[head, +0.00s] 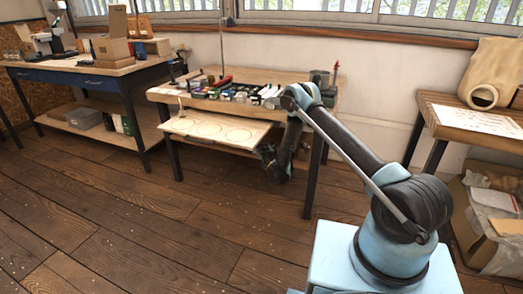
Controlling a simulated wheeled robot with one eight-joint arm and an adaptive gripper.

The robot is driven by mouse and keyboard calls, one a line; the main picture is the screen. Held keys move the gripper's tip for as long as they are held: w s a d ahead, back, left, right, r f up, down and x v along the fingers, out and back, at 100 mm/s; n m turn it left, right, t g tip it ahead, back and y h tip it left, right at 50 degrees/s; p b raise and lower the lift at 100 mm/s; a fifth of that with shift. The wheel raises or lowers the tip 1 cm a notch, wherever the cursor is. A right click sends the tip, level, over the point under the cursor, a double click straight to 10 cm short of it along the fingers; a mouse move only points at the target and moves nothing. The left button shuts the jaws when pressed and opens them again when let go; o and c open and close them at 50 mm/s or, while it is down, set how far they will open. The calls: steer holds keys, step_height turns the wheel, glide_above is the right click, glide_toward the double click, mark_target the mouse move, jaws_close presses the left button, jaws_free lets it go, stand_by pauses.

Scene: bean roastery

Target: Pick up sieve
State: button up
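I cannot make out the sieve for certain; the items on the middle table (160,95) are small and crowded in the head view. My gripper (272,172) is a dark shape hanging low at the front right of that table, beside the right end of the pale board. Its fingers are too small and dark to tell whether they are open or shut, and I see nothing clearly held in it. My arm covers part of the table's right side.
A pale board (200,122) with circle outlines juts from the middle table's front. A blue-framed bench (60,76) with boxes stands left. A wooden table (450,108) with a sack stands right, above an open box (470,230). The wooden floor (150,220) ahead is clear.

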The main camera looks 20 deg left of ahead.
steer(key=shift+s+a, duration=0.1)
steer(key=shift+a, duration=0.05)
steer(key=c, duration=0.5)
steer(key=shift+r, duration=0.1)
